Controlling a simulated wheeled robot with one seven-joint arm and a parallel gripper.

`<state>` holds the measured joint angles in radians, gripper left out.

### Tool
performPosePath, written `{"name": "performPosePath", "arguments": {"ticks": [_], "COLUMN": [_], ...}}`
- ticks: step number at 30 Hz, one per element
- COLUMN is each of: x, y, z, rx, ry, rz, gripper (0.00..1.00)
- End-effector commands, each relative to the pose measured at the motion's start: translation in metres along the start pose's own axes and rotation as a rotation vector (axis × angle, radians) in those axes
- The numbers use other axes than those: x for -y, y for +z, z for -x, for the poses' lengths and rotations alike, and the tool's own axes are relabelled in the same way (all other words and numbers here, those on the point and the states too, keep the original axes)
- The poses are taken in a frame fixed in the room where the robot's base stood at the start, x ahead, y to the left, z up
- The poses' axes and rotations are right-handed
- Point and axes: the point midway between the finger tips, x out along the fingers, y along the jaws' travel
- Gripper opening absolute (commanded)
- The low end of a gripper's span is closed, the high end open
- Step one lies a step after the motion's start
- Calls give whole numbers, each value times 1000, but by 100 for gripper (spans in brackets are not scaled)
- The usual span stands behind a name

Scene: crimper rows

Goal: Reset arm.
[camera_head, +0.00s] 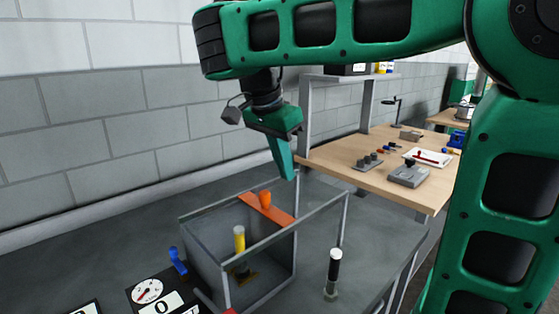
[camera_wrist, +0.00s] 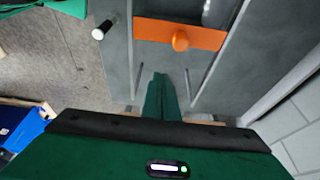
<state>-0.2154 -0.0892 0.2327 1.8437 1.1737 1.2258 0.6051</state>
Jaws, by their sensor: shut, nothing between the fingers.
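My green arm reaches across the top of the head view. My gripper (camera_head: 290,176) hangs from its end, pointing down, with the fingers shut and empty. In the wrist view the closed green fingers (camera_wrist: 160,80) show in the middle, with nothing held. The gripper is in the air above and behind a grey open-topped box, apart from everything below it as far as I can tell.
The grey box (camera_head: 205,245) holds a yellow-topped piece (camera_head: 239,238). A black-and-white cylinder (camera_head: 334,268) stands to the right. A blue lever (camera_head: 177,262) and gauge (camera_head: 147,291) are front left. A wooden table (camera_head: 340,170) with parts stands behind.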

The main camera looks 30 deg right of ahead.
Motion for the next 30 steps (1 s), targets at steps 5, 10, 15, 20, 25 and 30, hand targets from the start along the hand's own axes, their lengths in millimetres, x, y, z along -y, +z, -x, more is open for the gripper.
{"name": "performPosePath", "arguments": {"ticks": [5,10,15,20,25,30], "x": [1,0,0,-14,-65,-139], "y": [1,1,1,-17,-61,-77], "z": [14,20,21,8,-42,-107], "rx": [-1,0,0,-9,-1,88], "ry": [-1,0,0,15,61,75], "rz": [1,1,2,45,211,416], "gripper": [0,0,0,0,0,0]}}
